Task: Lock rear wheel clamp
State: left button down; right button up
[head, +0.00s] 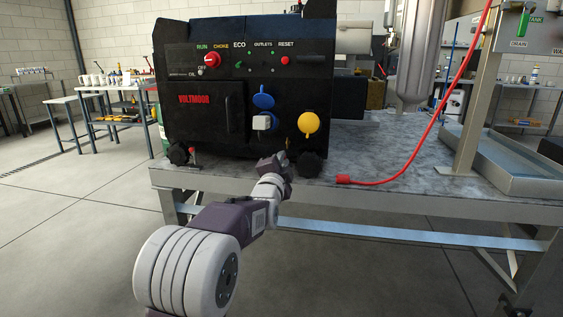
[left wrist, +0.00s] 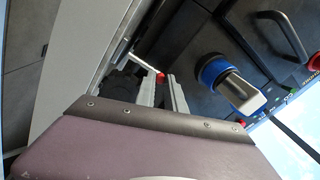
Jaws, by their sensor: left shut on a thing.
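The black generator (head: 245,75) stands on the grey bench, with a black wheel at its lower left (head: 178,155) and another at its lower right (head: 308,164). A clamp lever with a red tip (head: 193,151) stands beside the left wheel. My left gripper (head: 280,160) is low at the generator's front, just left of the right wheel. In the left wrist view, a pale clamp lever with a red tip (left wrist: 160,77) sits at the fingertips of my left gripper (left wrist: 163,82), which appears shut on it. In the head view the gripper hides this lever. My right gripper is not in view.
A blue socket with a grey plug (head: 262,122) and a yellow socket cover (head: 308,123) are just above my left gripper. A red cable (head: 400,180) lies on the bench (head: 260,180) to the right, before a metal tray (head: 515,170). The bench's front edge is below the gripper.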

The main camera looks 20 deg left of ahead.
pick_arm(q)
jog(key=c, duration=1.4)
grip_release()
jog(key=p+v, duration=0.2)
jog(key=v, duration=0.7)
jog(key=shift+d, duration=0.1)
